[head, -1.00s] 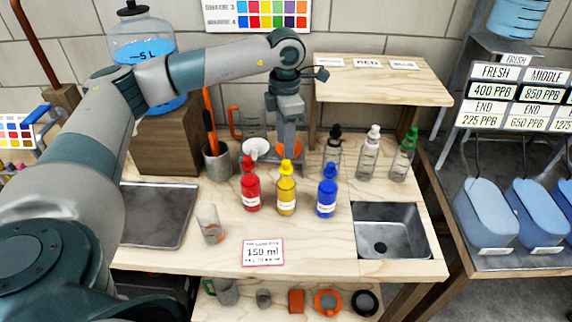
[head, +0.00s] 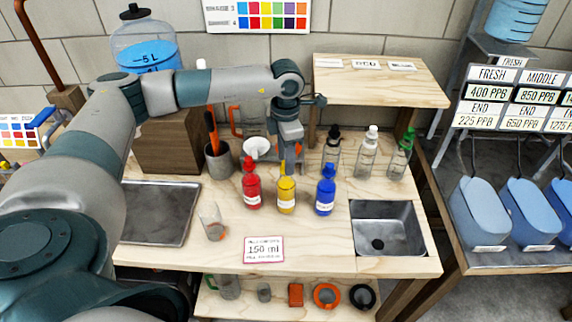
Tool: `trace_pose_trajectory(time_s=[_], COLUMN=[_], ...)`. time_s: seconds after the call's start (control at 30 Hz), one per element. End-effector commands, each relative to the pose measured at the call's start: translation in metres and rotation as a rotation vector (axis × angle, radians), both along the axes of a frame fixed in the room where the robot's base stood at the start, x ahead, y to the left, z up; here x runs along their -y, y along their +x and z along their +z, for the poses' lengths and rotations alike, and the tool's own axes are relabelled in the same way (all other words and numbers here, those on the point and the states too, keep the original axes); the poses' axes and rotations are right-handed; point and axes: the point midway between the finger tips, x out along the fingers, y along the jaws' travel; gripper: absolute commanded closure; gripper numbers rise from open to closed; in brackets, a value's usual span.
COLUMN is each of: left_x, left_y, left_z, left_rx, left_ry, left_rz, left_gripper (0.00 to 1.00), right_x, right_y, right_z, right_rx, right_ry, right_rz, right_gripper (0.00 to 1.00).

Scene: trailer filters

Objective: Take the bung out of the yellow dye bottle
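The yellow dye bottle (head: 286,196) stands upright on the wooden bench between a red bottle (head: 251,190) and a blue bottle (head: 325,194). My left gripper (head: 287,172) points down right at the top of the yellow bottle. The fingers cover the yellow bung, so I cannot tell whether they are around it or just behind it, or whether they are open or shut. The red and blue bottles have their bungs in. My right gripper is not in view.
Behind are bottles with black, white (head: 369,152) and green tops, and a raised shelf (head: 385,85). A pot with utensils (head: 219,160) stands left. A glass beaker (head: 211,221), a 150 ml card (head: 263,250) and a sink (head: 387,228) are in front.

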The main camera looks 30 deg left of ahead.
Motion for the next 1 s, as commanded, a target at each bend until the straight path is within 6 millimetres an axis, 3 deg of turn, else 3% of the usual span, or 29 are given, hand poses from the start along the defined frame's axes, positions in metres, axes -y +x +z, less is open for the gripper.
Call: trace_pose_trajectory(time_s=[0.4,0.6,1.0], left_x=[-0.0001,-0.0002,-0.0002], left_y=[0.0002,0.0003,0.0003], left_z=[-0.0001,0.0,0.0007], left_rx=[0.0,0.0,0.001], left_ry=[0.0,0.0,-0.001], left_rz=[0.0,0.001,0.001], left_gripper=[0.6,1.0,1.0], right_x=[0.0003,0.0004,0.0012], right_y=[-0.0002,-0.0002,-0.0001], right_z=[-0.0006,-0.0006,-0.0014], right_rx=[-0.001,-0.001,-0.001], right_ry=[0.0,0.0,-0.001], right_rz=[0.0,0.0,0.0], right_gripper=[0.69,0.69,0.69])
